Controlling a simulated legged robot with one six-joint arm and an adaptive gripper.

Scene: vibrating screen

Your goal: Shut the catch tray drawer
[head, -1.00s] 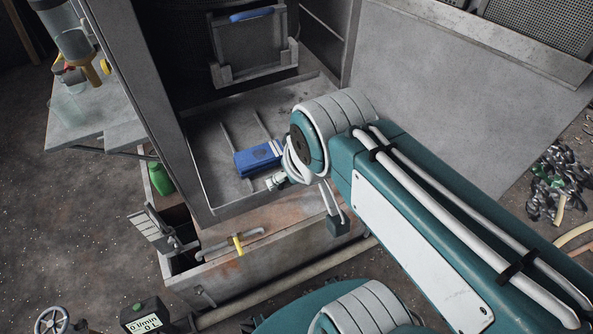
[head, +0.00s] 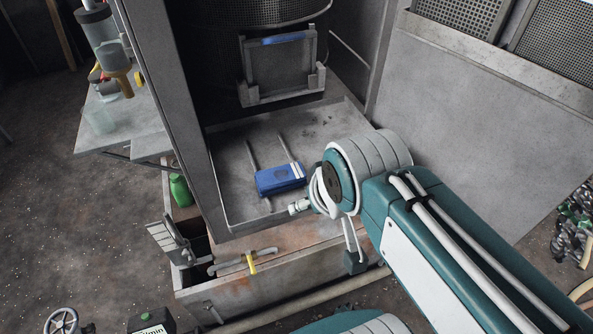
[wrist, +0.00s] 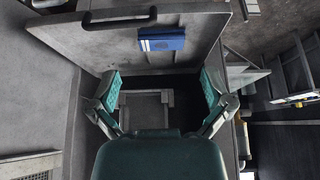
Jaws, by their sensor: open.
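The shallow grey metal tray (head: 235,160), which I take for the catch tray drawer, juts out under the dark machine housing. A blue box (head: 281,180) lies in it and also shows in the wrist view (wrist: 161,39). A dark bar handle (wrist: 118,16) runs along the tray's edge at the top of the wrist view. In the head view my arm covers the tray's right front. My gripper (wrist: 160,82) is open and empty, its two teal-padded fingers spread wide. One finger shows below my wrist in the head view. I cannot tell whether it touches the tray.
A rusty box (head: 255,285) with a yellow-clipped handle (head: 251,263) stands below the tray. A green bottle (head: 180,190) is at its left. A large grey panel (head: 480,130) stands at the right. Open floor (head: 70,210) lies at the left.

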